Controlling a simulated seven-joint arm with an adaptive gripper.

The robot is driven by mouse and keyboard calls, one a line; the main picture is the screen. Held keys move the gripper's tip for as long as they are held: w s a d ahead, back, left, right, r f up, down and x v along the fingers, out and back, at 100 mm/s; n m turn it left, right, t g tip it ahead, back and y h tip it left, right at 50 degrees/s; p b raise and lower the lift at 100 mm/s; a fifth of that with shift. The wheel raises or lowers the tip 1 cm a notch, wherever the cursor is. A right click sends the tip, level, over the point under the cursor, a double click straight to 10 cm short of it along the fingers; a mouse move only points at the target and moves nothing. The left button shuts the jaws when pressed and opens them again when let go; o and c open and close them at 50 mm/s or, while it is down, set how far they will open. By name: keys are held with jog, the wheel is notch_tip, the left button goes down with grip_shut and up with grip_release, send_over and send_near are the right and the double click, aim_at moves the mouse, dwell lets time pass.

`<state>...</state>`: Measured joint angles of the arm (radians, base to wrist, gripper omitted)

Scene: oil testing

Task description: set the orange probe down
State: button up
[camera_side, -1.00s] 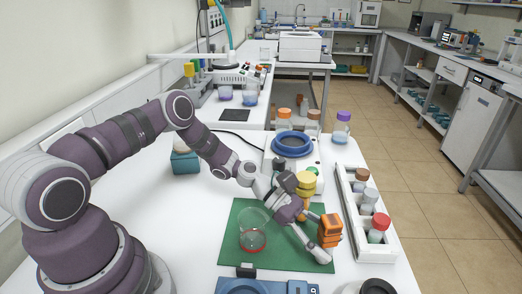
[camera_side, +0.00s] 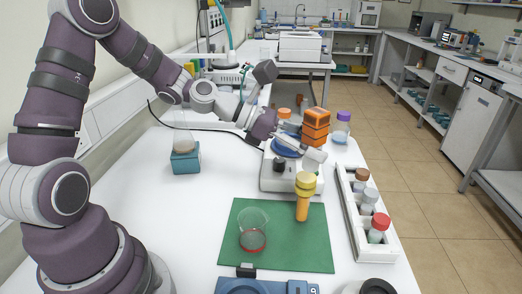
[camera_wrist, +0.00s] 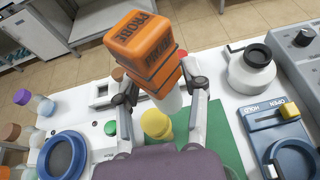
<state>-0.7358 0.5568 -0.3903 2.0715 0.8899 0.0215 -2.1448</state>
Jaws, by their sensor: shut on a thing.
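The orange probe (camera_side: 316,126) is a stacked orange block with dark bands. In the wrist view the orange probe (camera_wrist: 145,45) shows dark lettering on its faces and a pale lower part. My gripper (camera_side: 308,146) is shut on it and holds it raised, over or near the blue-ringed device (camera_side: 280,177) behind the green mat. The fingers of my gripper (camera_wrist: 160,88) are on either side of the probe in the wrist view. The green mat (camera_side: 310,245) lies on the white table below and in front.
On the mat stand a glass beaker (camera_side: 253,235) with red at its base and a yellow-topped orange tool (camera_side: 304,200). A white rack (camera_side: 386,240) of capped bottles is at the right. A flask on a teal block (camera_side: 186,162) is left. The table's middle left is clear.

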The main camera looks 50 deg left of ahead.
jog(key=s+a+n+t+y, duration=0.3)
jog(key=a+n+y, duration=0.1)
jog(key=a, duration=0.6)
jog(key=s+a+f+m+g+h, duration=0.1)
jog(key=s+f+m+g+h, duration=0.3)
jog(key=s, duration=0.4)
jog(key=s+f+m+g+h, duration=0.3)
jog(key=s+f+m, duration=0.1)
jog(key=s+f, duration=0.35)
jog(key=w+a, duration=0.1)
jog(key=w, duration=0.2)
jog(key=w+a, duration=0.1)
jog(key=w, duration=0.3)
jog(key=w+a, duration=0.1)
jog(key=w, duration=0.3)
jog(key=shift+w+a+f, duration=0.1)
jog(key=shift+w+a, duration=0.05)
jog(key=shift+a, duration=0.25)
jog(key=shift+w+a+f+y, duration=0.1)
jog(key=shift+w+y, duration=0.05)
jog(key=shift+w, duration=0.25)
jog(key=shift+w+a+f+y, duration=0.1)
jog(key=shift+w+y, duration=0.05)
jog(key=shift+w, duration=0.25)
jog(key=shift+w+a, duration=0.15)
jog(key=shift+w, duration=0.2)
jog(key=shift+w+a+f, duration=0.1)
jog(key=shift+w+f, duration=0.05)
jog(key=shift+f, duration=1.5)
